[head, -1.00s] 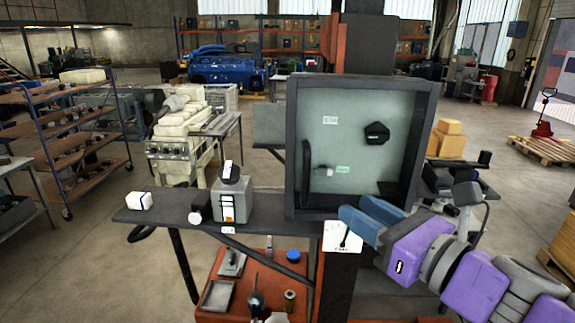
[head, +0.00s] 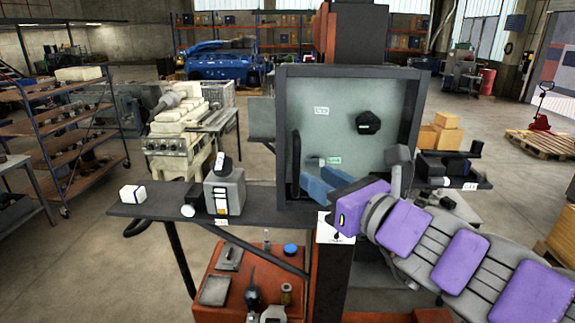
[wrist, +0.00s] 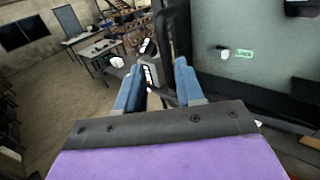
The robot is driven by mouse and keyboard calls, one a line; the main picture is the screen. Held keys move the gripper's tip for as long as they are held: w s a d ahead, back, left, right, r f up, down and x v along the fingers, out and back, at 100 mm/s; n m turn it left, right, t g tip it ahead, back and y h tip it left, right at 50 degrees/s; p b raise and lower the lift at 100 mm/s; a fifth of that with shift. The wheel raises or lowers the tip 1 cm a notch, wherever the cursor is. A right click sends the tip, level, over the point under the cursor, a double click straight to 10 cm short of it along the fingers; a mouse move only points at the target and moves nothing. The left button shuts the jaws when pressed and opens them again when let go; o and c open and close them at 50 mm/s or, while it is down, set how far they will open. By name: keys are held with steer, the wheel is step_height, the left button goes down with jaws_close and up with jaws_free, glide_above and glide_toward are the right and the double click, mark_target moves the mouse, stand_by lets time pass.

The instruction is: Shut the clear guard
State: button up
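A dark square frame (head: 282,120) stands upright at the centre of the head view around a pale green face. I cannot clearly make out the clear guard's pane against it. A dark upright bar (head: 296,160) is at the frame's left side; it also shows in the wrist view (wrist: 178,30). My gripper (head: 318,183), with blue fingers, is in front of the frame's lower left, close to the bar. In the wrist view my gripper (wrist: 156,72) has its fingers apart, with nothing visibly held. The bar appears beyond the right fingertip; I cannot tell whether they touch.
A black knob (head: 368,122) and a green label (head: 334,160) are on the pale face. A dark shelf (head: 150,208) left of the frame bears a grey box (head: 224,190) and a white block (head: 132,194). An orange cart (head: 230,307) stands below.

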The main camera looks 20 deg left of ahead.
mark_target(297, 161)
steer(key=b+x, duration=0.2)
steer(key=x, duration=0.7)
steer(key=shift+w+a, duration=0.1)
steer(key=shift+a, duration=0.2)
steer(key=shift+d+r, duration=0.15)
steer(key=shift+d, duration=0.55)
steer(key=shift+d+r, duration=0.1)
steer(key=shift+d, duration=0.75)
steer(key=shift+c, duration=1.2)
steer(key=shift+w+a+f, duration=0.1)
steer(key=shift+a, duration=0.6)
steer(key=c, duration=0.3)
steer(key=shift+w+a, duration=0.1)
steer(key=shift+w, duration=0.05)
jaws_close()
steer(key=shift+s+d, duration=0.2)
steer(key=shift+d, duration=0.05)
